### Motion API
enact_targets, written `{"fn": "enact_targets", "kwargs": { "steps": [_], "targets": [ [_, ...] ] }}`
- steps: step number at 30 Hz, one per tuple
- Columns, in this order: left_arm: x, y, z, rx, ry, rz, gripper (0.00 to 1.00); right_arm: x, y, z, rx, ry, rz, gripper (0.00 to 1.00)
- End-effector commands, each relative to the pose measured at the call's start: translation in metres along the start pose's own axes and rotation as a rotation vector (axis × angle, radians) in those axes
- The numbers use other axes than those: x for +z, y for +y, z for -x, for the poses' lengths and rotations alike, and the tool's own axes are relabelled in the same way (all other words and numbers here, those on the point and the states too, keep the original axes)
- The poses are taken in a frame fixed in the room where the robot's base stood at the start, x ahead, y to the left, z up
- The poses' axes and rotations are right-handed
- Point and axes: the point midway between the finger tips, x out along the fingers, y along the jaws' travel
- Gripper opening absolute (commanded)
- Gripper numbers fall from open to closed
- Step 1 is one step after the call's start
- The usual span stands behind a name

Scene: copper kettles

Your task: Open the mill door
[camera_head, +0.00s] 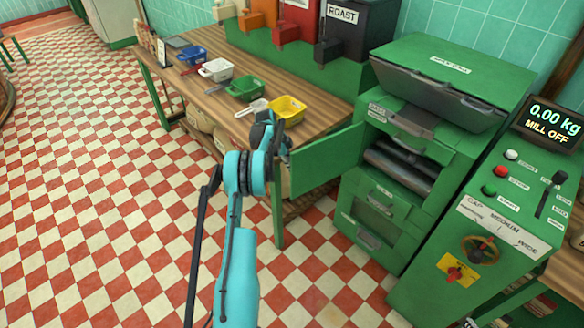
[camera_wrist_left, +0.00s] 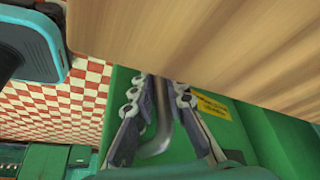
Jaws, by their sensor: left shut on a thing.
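The green mill (camera_head: 405,150) stands right of the wooden table. Its green door (camera_head: 325,162) stands swung out to the left from the mill's front, and the rollers inside (camera_head: 400,165) show. My left gripper (camera_head: 272,137) is at the door's free edge, close to the table edge. In the left wrist view, its fingers (camera_wrist_left: 162,95) are closed around a grey bent handle (camera_wrist_left: 158,143) on the green door (camera_wrist_left: 225,125), which bears a yellow label (camera_wrist_left: 212,106). The fingertips are small and partly hidden in the head view. My right gripper is not in view.
The wooden table (camera_head: 225,105) is tight beside the gripper and carries blue, white, green and yellow trays (camera_head: 287,108). The control panel (camera_head: 500,215) is at the right, with a display reading MILL OFF (camera_head: 552,124). The checkered floor (camera_head: 110,200) is clear at left.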

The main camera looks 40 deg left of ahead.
Motion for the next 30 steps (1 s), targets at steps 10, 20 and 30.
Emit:
{"fn": "enact_targets", "kwargs": {
  "steps": [10,20,30],
  "targets": [
    [-0.003,-0.001,-0.002,-0.002,0.003,-0.003,0.0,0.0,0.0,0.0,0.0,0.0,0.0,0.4],
    [-0.003,-0.001,-0.001,-0.001,0.002,-0.002,0.34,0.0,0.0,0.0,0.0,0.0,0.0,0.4],
    [-0.002,-0.001,0.025,-0.001,0.001,0.0,0.34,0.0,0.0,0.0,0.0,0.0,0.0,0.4]
  ]
}}
